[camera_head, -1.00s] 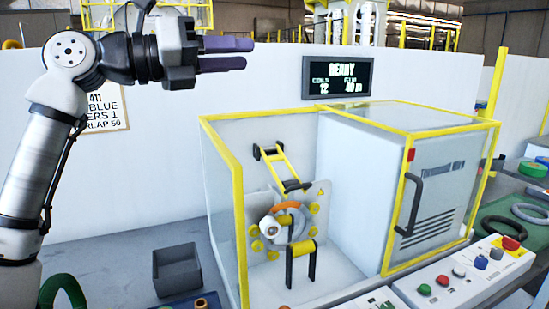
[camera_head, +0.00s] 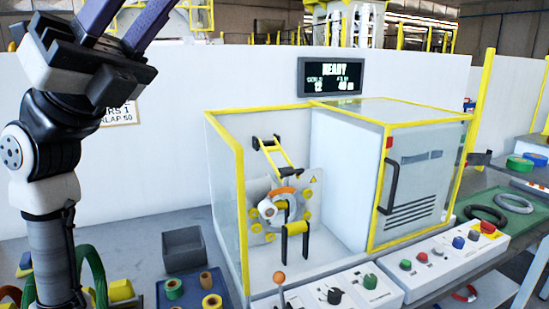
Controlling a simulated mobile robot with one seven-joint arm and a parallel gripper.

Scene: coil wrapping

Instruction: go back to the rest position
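My gripper (camera_head: 124,14) is at the upper left, raised in front of the white wall panel. Its two purple fingers point up and stand apart with nothing between them, so it is open and empty. The fingertips run out of the top edge of the picture. My arm stands nearly upright along the left side, well to the left of the wrapping machine (camera_head: 240,180). A wound ring (camera_head: 283,203) with orange on it sits among yellow rollers in the machine's open bay.
A sign reads READY (camera_head: 335,76). A dark bin (camera_head: 184,250) and a blue tray (camera_head: 228,285) with tape rolls stand front left. A green ring (camera_head: 95,272) is partly behind my arm. Control panels (camera_head: 440,258) line the front; rings (camera_head: 514,203) lie at right.

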